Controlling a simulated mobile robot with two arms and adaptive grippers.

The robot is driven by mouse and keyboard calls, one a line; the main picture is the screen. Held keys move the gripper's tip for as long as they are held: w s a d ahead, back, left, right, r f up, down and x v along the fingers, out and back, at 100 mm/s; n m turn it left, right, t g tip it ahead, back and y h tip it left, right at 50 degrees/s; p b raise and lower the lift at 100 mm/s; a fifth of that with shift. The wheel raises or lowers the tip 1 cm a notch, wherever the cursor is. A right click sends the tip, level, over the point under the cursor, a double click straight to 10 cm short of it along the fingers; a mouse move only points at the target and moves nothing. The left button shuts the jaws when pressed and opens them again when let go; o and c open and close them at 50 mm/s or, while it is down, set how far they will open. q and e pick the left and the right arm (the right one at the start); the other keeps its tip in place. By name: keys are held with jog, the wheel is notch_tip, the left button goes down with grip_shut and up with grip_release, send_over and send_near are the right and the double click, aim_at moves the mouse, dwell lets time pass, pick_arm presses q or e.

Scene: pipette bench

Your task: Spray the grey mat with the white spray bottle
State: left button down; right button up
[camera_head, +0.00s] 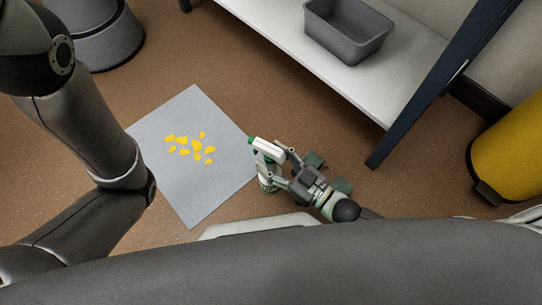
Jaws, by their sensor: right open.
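The grey mat (190,205) lies flat on the brown floor, with several yellow patches (192,147) near its middle. The white spray bottle (267,148) stands at the mat's right edge, its green nozzle tip pointing left over the mat. My right gripper (276,165) is at the bottle, with its open fingers around or beside the bottle's upper part; contact cannot be told. The gripper hides much of the bottle's body. My left arm runs down the left side, and its gripper is out of view.
A white shelf (300,50) with a dark blue leg (400,130) holds a grey bin (345,35). A yellow cylinder (510,150) stands at the right. A grey round object (105,38) stands at the upper left. Floor between mat and shelf is clear.

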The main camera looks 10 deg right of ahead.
jog(key=v, duration=1.1)
jog(key=shift+d, duration=0.2)
jog(key=shift+r, duration=0.1)
